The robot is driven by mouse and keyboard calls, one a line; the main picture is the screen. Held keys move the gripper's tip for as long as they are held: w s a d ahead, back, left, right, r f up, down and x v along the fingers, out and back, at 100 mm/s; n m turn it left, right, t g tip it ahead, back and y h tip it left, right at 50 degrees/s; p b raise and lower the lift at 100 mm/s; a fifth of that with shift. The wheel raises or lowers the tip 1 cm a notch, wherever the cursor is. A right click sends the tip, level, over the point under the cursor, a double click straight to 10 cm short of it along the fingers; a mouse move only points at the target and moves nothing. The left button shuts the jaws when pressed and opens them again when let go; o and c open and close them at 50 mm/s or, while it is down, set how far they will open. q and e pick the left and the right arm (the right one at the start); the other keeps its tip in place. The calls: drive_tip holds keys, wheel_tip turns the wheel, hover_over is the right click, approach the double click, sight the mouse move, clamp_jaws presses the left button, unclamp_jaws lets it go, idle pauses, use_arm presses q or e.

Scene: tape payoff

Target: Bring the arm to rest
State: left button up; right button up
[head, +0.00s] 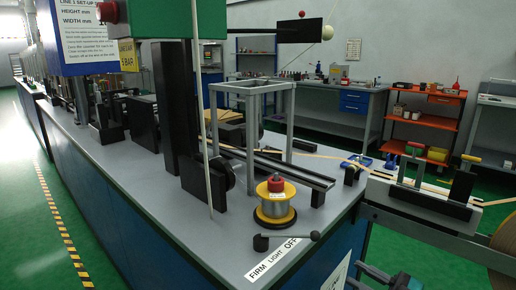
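I cannot tell from this view if the bar is the arm of the task. A black lever with a round knob (314,236) lies near the bench's front corner, above a label (284,258) reading FIRM, LIGHT, OFF. My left gripper is not in view.
A large brown reel (503,248) is at the right edge. Green floor is clear at left.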

drive_tip(key=s+a+f+m+g+h, duration=0.1)
drive_tip(key=s+a+f+m+h, duration=0.45)
drive_tip(key=s+m, duration=0.2)
drive_tip(key=s+a+f+m+h, duration=0.4)
drive_tip(key=s+f+m+h, duration=0.2)
drive_tip(key=s+f+h, duration=0.15)
use_arm(q)
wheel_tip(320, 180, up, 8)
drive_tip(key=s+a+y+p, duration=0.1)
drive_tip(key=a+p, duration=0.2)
drive_tip(key=p, duration=0.9)
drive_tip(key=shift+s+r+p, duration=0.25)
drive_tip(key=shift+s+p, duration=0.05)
drive_tip(key=shift+p, duration=0.1)
use_arm(e)
drive_tip(key=s+d+r+h, duration=0.1)
drive_tip(key=s+d+r, duration=0.2)
drive_tip(key=r, duration=0.5)
drive_tip(key=shift+g, duration=0.4)
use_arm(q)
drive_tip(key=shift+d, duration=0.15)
use_arm(e)
drive_tip(key=shift+d+m, duration=0.1)
drive_tip(key=shift+m, duration=0.15)
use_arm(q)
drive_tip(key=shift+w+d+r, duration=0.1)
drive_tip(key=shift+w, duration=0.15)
